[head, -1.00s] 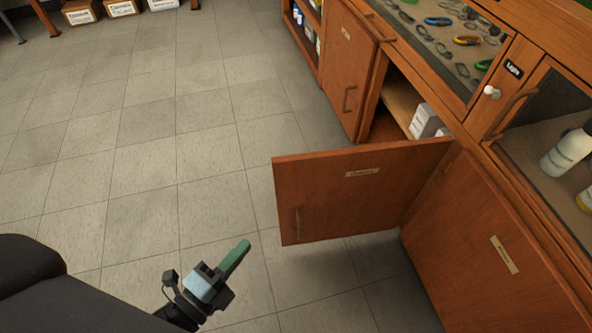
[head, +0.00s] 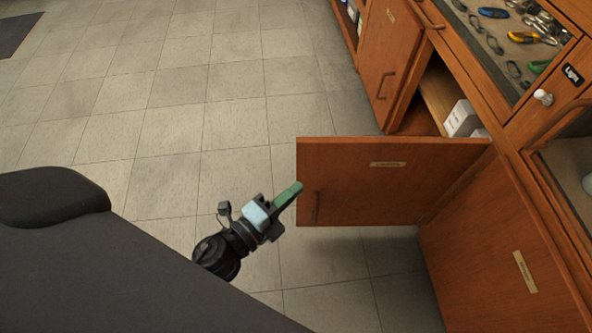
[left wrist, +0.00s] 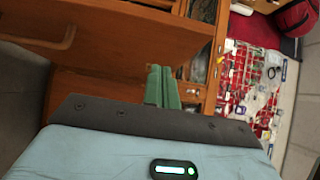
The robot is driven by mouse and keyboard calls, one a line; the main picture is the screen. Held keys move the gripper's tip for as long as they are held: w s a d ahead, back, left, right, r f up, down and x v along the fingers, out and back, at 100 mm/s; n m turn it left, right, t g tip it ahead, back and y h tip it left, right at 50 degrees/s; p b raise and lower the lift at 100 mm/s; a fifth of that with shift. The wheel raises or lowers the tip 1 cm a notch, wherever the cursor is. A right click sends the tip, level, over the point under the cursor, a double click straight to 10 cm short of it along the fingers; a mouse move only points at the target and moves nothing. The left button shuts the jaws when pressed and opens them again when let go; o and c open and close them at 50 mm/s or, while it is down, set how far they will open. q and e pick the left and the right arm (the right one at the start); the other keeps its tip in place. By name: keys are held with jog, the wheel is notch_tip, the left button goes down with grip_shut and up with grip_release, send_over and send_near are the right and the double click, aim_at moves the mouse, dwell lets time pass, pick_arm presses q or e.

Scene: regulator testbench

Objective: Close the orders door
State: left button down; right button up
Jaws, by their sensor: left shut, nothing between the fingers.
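The orders door (head: 365,190) is a brown wooden panel with a small label and a bar handle (head: 316,207) near its free edge. It stands swung open, out from the cabinet. My left gripper (head: 298,188) is shut and empty, its green fingertips at the door's free edge in the head view. I cannot tell whether they touch it. In the left wrist view the green fingers (left wrist: 161,86) are together, with wooden panels and a handle (left wrist: 48,40) beyond them. My right gripper is not in view.
White boxes (head: 461,118) sit inside the open compartment. Closed cabinet doors flank it at the left (head: 388,60) and right (head: 495,245). A glass-topped display (head: 505,40) holds carabiners above. The tiled floor (head: 150,130) at the left is clear.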

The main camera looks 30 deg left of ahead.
aim_at(310, 161)
pick_arm(q)
jog(key=shift+w+a, duration=0.25)
jog(key=shift+w, duration=0.6)
jog(key=shift+w+a, duration=0.2)
jog(key=shift+w, duration=0.6)
jog(key=shift+w+a, duration=0.25)
jog(key=shift+w, duration=0.6)
